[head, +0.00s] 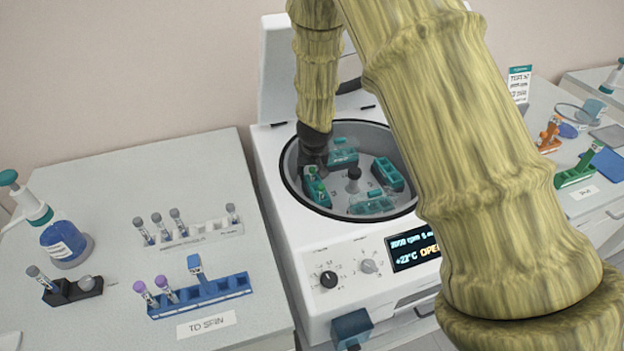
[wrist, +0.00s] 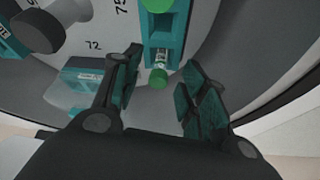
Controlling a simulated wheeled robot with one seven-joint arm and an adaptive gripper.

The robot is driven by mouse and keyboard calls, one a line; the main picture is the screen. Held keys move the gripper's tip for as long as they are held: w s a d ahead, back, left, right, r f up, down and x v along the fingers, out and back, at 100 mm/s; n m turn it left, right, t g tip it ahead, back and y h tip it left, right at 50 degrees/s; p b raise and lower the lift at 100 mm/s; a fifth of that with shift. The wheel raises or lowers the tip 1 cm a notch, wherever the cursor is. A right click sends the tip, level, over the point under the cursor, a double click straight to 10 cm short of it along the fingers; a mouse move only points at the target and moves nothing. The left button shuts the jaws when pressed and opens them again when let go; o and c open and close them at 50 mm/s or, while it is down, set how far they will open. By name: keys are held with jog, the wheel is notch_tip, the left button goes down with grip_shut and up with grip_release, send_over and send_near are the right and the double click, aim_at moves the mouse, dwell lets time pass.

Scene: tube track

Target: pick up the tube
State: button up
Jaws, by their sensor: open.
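A green-capped tube (wrist: 158,78) stands in a teal centrifuge bucket (wrist: 176,45) in the wrist view. A second green cap (wrist: 157,4) shows at the far end of that bucket, cut by the top edge. My gripper (wrist: 162,62) is open, with one finger on each side of the nearer tube and bucket end; I see no grip on either. In the head view my gripper (head: 314,160) is inside the open centrifuge bowl, over the left bucket (head: 317,192). It partly hides the bucket and its green-capped contents.
The centrifuge (head: 287,231) has its lid up, a central hub (head: 353,176) and other teal buckets around it. The bowl wall is close to my gripper. The left bench holds a blue rack (head: 215,292), a white rack (head: 200,233) and a blue-filled bottle (head: 65,240).

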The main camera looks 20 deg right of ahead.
jog(key=shift+w+f, duration=0.2)
jog(key=shift+f, duration=0.2)
jog(key=shift+s+d, duration=0.1)
jog(key=shift+s, duration=0.05)
jog(key=shift+f, duration=0.15)
jog(key=c, duration=0.9)
notch_tip(320, 180, up, 10)
jog(key=shift+r+b, duration=0.1)
jog(key=shift+b, duration=0.6)
